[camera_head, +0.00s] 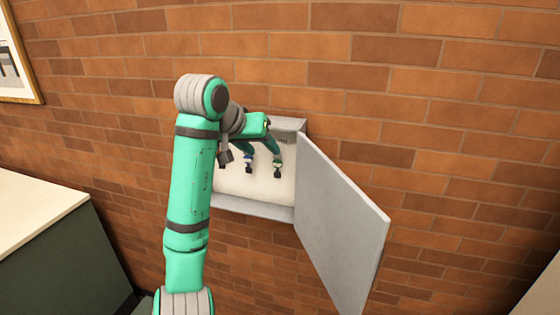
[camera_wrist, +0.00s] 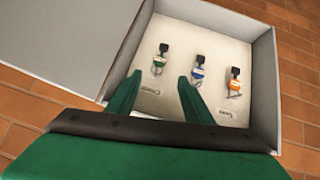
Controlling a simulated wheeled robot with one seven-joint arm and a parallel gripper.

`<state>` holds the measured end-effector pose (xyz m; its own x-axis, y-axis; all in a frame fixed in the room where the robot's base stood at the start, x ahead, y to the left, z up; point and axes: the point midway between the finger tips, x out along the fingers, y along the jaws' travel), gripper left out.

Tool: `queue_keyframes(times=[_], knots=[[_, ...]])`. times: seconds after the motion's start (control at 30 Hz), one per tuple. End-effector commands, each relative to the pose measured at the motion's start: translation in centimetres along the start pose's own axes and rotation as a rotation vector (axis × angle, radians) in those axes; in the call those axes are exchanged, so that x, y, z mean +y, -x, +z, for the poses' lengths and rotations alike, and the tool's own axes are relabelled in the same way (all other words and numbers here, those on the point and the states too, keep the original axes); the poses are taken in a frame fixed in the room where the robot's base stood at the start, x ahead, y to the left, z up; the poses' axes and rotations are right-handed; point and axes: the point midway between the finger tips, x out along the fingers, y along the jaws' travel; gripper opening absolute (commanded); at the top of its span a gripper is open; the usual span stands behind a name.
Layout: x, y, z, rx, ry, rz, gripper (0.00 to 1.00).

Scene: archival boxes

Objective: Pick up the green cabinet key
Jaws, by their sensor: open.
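The green cabinet key (camera_wrist: 159,62), with a green-and-white tag and a black head, hangs on the back panel inside the open wall cabinet (camera_wrist: 265,80). In the head view the key (camera_head: 277,163) shows on the door side, just below my finger. My gripper (camera_wrist: 160,77) is open and empty. In the wrist view its two green fingers stand one on each side of the green key's column, with the key showing between and beyond the tips. I cannot tell how much depth separates the tips from the key.
A blue-tagged key (camera_wrist: 198,70) hangs beside the right finger, and an orange-tagged key (camera_wrist: 234,82) hangs farther right. The grey cabinet door (camera_head: 343,222) stands open. The cabinet's side walls bound the space. A counter (camera_head: 35,215) stands at the left.

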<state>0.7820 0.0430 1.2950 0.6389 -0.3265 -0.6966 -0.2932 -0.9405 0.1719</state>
Motion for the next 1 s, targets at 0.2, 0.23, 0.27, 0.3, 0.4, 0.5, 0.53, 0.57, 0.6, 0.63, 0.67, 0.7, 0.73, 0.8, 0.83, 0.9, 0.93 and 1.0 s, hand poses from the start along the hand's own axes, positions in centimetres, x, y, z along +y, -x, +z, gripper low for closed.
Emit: queue_keyframes(times=[0.2, 0.23, 0.27, 0.3, 0.4, 0.5, 0.53, 0.57, 0.6, 0.63, 0.67, 0.7, 0.73, 0.8, 0.83, 0.9, 0.93, 1.0], knots=[[0.8, -3.0, 0.0, -0.006, -0.007, 0.009, 0.47], [1.0, -3.5, 0.0, -0.006, -0.008, 0.010, 0.47], [1.1, -3.9, 0.0, -0.006, -0.009, 0.011, 0.47], [1.2, -4.5, 0.0, -0.006, -0.010, 0.012, 0.47], [1.4, -5.5, -0.1, -0.005, -0.013, 0.014, 0.47], [1.4, -6.0, 0.0, -0.005, -0.013, 0.013, 0.47], [1.3, -6.2, 0.0, -0.005, -0.012, 0.012, 0.47], [1.2, -6.3, 0.0, -0.005, -0.011, 0.011, 0.47], [1.1, -6.7, 0.1, -0.005, -0.009, 0.010, 0.47], [1.0, -7.0, 0.2, -0.005, -0.008, 0.010, 0.47], [0.9, -7.4, 0.4, -0.006, -0.008, 0.009, 0.47], [0.9, -8.0, 0.5, -0.006, -0.008, 0.009, 0.47], [0.8, -8.4, 0.6, -0.005, -0.008, 0.008, 0.47], [0.8, -9.3, 0.7, -0.004, -0.008, 0.008, 0.47], [0.8, -9.7, 0.7, -0.004, -0.008, 0.008, 0.47], [0.8, -10.4, 0.7, -0.005, -0.008, 0.007, 0.47], [0.8, -10.6, 0.7, -0.004, -0.008, 0.007, 0.47], [0.8, -10.9, 0.7, -0.003, -0.008, 0.008, 0.47]])
